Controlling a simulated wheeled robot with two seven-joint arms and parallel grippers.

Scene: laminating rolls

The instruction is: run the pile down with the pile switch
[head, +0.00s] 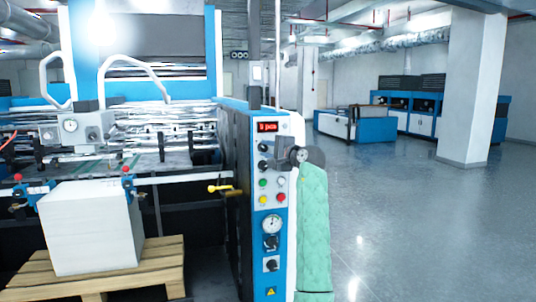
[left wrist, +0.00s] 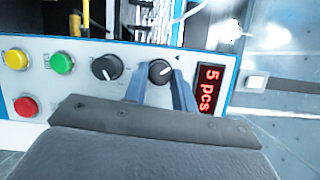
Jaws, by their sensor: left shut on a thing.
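The pile is a tall white stack of sheets (head: 92,228) on a wooden pallet (head: 150,275) at the lower left. The control panel (head: 272,215) is on the blue and white machine end. My left gripper (head: 276,151) is at the panel's upper part. In the left wrist view its two fingers (left wrist: 160,85) are shut on a black rotary knob (left wrist: 160,70) beside the red display (left wrist: 208,88), which reads "5 pcs". A second black knob (left wrist: 105,67) is free beside it. I cannot read labels showing which control is the pile switch. My right gripper is not in view.
Green (left wrist: 62,62), yellow (left wrist: 15,60) and red (left wrist: 25,105) buttons sit near the knobs. A yellow-handled lever (head: 222,189) sticks out left of the panel. Open floor (head: 410,220) lies to the right.

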